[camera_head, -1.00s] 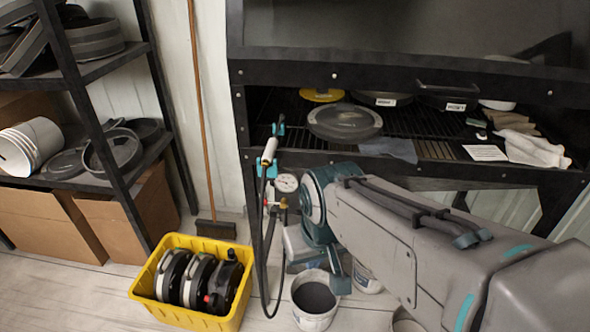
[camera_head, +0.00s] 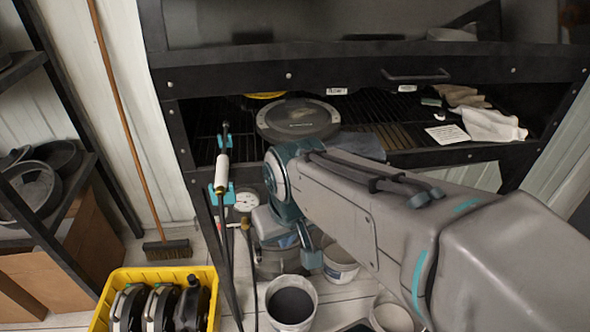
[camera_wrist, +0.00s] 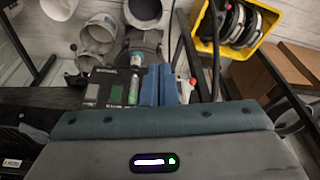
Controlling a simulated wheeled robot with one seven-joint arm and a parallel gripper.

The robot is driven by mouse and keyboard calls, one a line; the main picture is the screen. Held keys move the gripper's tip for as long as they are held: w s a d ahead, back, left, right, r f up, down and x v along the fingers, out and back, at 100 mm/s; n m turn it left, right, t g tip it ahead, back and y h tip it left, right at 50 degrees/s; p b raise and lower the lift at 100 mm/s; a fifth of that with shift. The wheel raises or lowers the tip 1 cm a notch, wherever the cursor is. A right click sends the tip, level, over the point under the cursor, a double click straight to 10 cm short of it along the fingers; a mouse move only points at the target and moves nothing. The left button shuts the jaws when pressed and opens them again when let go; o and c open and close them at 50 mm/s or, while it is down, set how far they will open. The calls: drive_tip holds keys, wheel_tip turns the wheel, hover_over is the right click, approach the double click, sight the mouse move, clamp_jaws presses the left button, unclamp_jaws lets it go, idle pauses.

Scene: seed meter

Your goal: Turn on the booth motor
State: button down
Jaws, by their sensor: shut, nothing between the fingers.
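The dark metal booth (camera_head: 350,62) fills the upper part of the head view, with a black grate inside. My gripper (camera_wrist: 159,70) shows in the wrist view as two blue fingers side by side, shut and empty. Just left of the fingers is a dark box (camera_wrist: 97,101) with green pads (camera_wrist: 115,95) and a small lit-green item beside it. I cannot tell whether this is the motor's switch, or whether the fingers touch it. In the head view my arm hides most of the gripper, and the box does not show.
A gauge (camera_head: 246,200) and a white-handled tool (camera_head: 221,176) hang at the booth's left front leg. Buckets (camera_head: 291,302) stand on the floor below. A yellow crate (camera_head: 206,275) with reels is at lower left, near a broom (camera_head: 166,249). A round lid (camera_head: 297,119) lies on the grate.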

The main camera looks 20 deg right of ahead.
drive_tip(key=shift+w+d, duration=0.1)
drive_tip(key=shift+d, duration=0.1)
drive_tip(key=w+d+f+n+t+h+p, duration=0.1)
drive_tip(key=w+d+n+h+p, duration=0.15)
drive_tip(key=w+d+p, duration=0.4)
drive_tip(key=w+d+n+t+h+p, duration=0.1)
drive_tip(key=w+d+n, duration=0.25)
drive_tip(key=d, duration=0.55)
wheel_tip(320, 180, down, 7)
drive_tip(key=n+t+y+p, duration=0.1)
drive_tip(key=n+y+p, duration=0.4)
drive_tip(key=n+y, duration=0.1)
drive_tip(key=shift+s+d+n+t, duration=0.2)
drive_tip(key=shift+n+t, duration=0.1)
drive_tip(key=shift+n, duration=0.6)
drive_tip(key=shift+f, duration=0.15)
